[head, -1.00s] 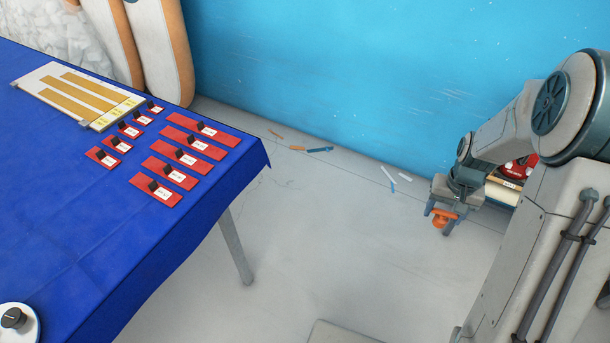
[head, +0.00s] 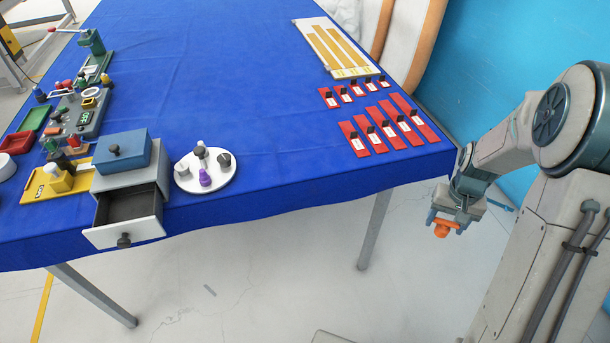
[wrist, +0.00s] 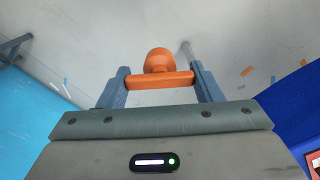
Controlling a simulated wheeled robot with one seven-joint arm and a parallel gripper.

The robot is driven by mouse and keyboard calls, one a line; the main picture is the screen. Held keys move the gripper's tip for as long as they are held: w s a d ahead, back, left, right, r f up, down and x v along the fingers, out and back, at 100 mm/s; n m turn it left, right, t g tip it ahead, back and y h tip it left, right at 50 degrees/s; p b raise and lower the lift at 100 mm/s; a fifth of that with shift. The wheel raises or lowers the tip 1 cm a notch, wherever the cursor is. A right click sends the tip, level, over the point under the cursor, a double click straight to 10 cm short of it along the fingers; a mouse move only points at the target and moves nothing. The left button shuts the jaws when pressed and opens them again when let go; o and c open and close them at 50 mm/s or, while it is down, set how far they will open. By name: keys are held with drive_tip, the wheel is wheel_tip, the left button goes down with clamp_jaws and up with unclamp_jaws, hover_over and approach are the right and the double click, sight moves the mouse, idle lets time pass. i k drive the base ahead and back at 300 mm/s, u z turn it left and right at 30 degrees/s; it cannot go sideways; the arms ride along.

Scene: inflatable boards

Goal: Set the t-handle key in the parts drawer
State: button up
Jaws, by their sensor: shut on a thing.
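My gripper (head: 447,222) is shut on an orange piece, which I take to be the t-handle key (head: 441,231). In the wrist view the orange key (wrist: 158,62) shows a crossbar between the two fingers and a round end beyond it. My gripper hangs over the floor, to the right of the table's near right corner. The parts drawer (head: 125,240) is pulled out at the table's front edge, at the left of the head view. It has a white front with a dark knob, and its visible dark inside looks empty.
A blue box (head: 123,152) sits on the drawer cabinet. A round white turntable (head: 218,178) with several knobs stands to its right. Red labelled strips (head: 395,130) and a striped board (head: 330,48) lie at the right of the blue-covered table (head: 270,90). Floor in front is clear.

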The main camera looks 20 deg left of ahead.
sight(135, 214)
drive_tip(key=u, duration=1.5)
